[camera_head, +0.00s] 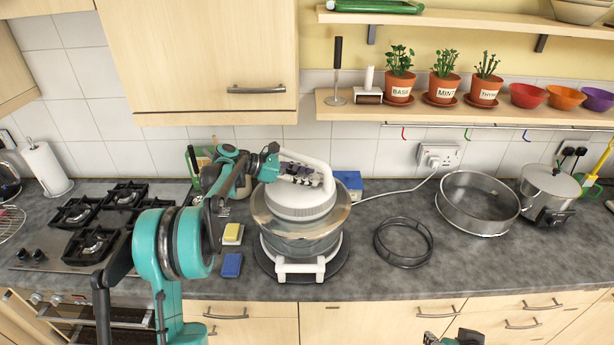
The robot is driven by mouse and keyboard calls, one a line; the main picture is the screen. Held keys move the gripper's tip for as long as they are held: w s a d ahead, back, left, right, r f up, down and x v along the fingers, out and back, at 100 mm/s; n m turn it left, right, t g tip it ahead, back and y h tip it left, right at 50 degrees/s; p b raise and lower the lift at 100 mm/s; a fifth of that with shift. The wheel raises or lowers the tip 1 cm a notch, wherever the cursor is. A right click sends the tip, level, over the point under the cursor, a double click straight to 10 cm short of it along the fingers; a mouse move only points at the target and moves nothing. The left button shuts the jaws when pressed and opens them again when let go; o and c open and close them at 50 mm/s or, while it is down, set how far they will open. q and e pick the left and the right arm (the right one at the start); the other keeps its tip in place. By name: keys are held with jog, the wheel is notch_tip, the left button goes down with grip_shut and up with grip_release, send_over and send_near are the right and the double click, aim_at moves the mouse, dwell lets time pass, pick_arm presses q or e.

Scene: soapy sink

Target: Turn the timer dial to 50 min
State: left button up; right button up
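A round appliance, perhaps a steamer, with a white top (300,200), a clear rim and a grey body stands on the counter. A white bracket-like part (300,270) is at its front. I cannot make out a timer dial or any minute marks. My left gripper (300,170) is over the top of the appliance, beside a white curved handle (318,163). Its fingers are small and overlap the handle, so I cannot tell if they touch or grip it. Of my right arm, only a teal and grey part shows at the bottom edge; its fingertips are not clear.
A black ring stand (403,242), a metal ring (477,203) and a lidded pot (548,192) stand to the right. Yellow and blue sponges (231,265) lie left of the appliance. A gas hob (75,240) is further left. The front right counter is clear.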

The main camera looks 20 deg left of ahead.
pick_arm(q)
jog(key=v, duration=1.2)
jog(key=shift+f, duration=0.1)
